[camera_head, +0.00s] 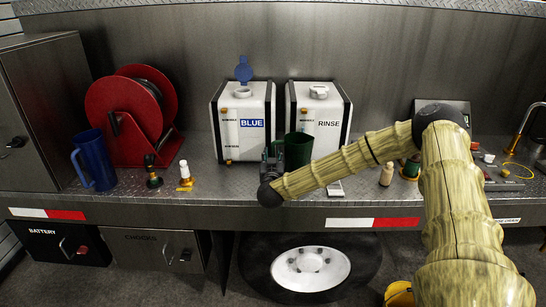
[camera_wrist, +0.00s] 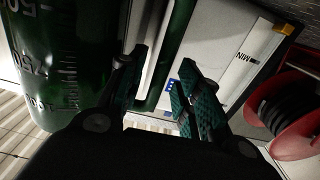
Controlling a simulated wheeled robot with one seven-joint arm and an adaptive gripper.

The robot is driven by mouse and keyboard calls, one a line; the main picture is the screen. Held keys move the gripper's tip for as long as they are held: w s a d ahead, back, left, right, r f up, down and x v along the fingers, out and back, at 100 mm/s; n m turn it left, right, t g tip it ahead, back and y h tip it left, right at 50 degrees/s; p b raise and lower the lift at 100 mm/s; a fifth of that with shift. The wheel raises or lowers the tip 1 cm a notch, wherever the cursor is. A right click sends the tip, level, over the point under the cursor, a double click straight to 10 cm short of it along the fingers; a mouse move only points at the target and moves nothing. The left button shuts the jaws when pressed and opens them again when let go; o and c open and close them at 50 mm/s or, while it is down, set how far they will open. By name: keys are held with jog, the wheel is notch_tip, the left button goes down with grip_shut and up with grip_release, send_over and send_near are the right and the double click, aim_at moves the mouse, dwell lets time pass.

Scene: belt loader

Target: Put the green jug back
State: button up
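The green jug (camera_head: 298,149) is in front of the rinse tank in the head view, its lower part partly hidden by my arm. In the wrist view the jug's body (camera_wrist: 60,60), with white scale markings, fills the left side. Its green handle (camera_wrist: 172,55) runs down between my fingers. My gripper (camera_wrist: 162,72) is open around the handle, with gaps beside it. In the head view my gripper (camera_head: 270,163) is at the jug's left side. I cannot tell whether the jug's base touches the deck.
The white BLUE tank (camera_head: 240,145) with its blue cap raised and the white RINSE tank (camera_head: 327,105) stand behind. A blue jug (camera_head: 95,160), a red hose reel (camera_head: 115,115) and small fittings (camera_head: 185,175) are at left.

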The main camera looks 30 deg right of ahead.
jog(key=b+v, duration=0.3)
jog(key=v, duration=0.7)
jog(key=s+a+f+n+g+y, duration=0.1)
jog(key=s+a+f+n+y, duration=0.15)
jog(key=a+f, duration=0.45)
jog(key=s+a+f+n+y, duration=0.1)
jog(key=s+a+f+y, duration=0.1)
jog(key=a+f+y, duration=0.35)
jog(key=s+a+f+n+g+y, duration=0.1)
jog(key=s+a+f+g, duration=0.1)
jog(key=s+a+f, duration=0.35)
jog(key=s+a+f+n+g+y, duration=0.1)
jog(key=s+a+f+g, duration=0.15)
jog(key=s+f, duration=0.55)
jog(key=s+f+g, duration=0.3)
jog(key=s+f, duration=0.1)
jog(key=s, duration=0.5)
jog(key=s+f+g, duration=0.3)
jog(key=s+f, duration=0.1)
jog(key=s, duration=0.6)
jog(key=s+f+g, duration=0.3)
jog(key=s+f, duration=0.1)
jog(key=s, duration=0.6)
jog(key=shift+d+g, duration=0.35)
jog(key=shift+s+d, duration=0.1)
